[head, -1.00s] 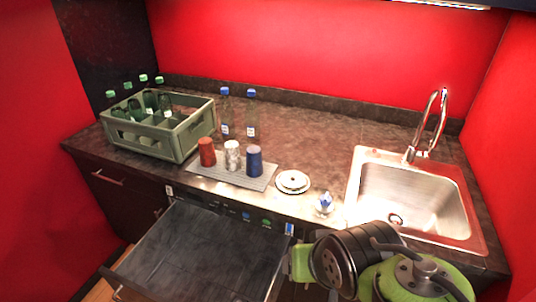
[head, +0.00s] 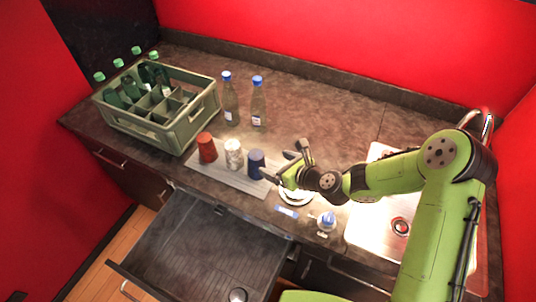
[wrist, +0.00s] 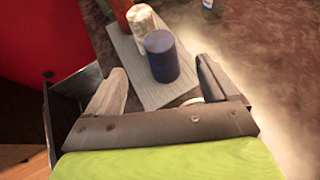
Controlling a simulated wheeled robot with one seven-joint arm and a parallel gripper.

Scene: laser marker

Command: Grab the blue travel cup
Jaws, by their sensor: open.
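The blue travel cup (head: 256,164) stands upright at the right end of a grey mat (head: 222,178) on the counter. A white patterned cup (head: 233,154) and a red cup (head: 207,147) stand to its left in a row. My gripper (head: 285,164) is open and empty just right of the blue cup, pointing toward it. In the wrist view the blue cup (wrist: 161,56) is ahead of the two spread fingers, in line with the gap between them. I cannot see the cup between the fingers.
A green crate with bottles (head: 158,104) stands at the back left. Two bottles with blue caps (head: 258,101) stand behind the cups. A plate (head: 296,197) lies under my gripper. A small blue-topped item (head: 326,221) is near the sink (head: 385,215). An open drawer (head: 200,250) juts out below.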

